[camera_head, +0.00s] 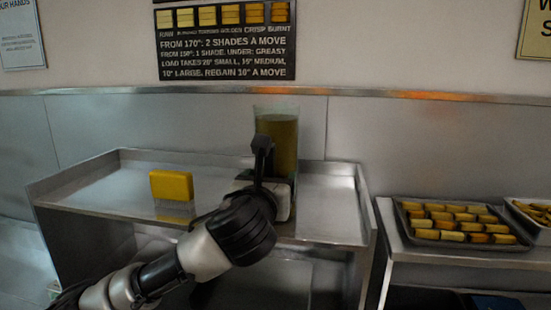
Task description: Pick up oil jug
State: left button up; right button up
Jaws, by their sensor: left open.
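The oil jug (286,136) is a clear, tall container with dark yellow-green oil in it. It stands upright on the steel counter (120,187), near the back wall. My left gripper (263,150) is in front of the jug and overlaps its lower left part in the picture. The gripper is open. Its wrist hides the jug's base, and I cannot tell whether the fingers touch the jug. My right gripper does not show.
A yellow block (171,185) stands on the counter to the left. The counter has raised rims. A frying chart (226,52) hangs on the wall.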

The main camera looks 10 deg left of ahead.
pick_arm(q)
jog(key=shift+w, duration=0.35)
jog(key=shift+s, duration=0.15)
grip_shut()
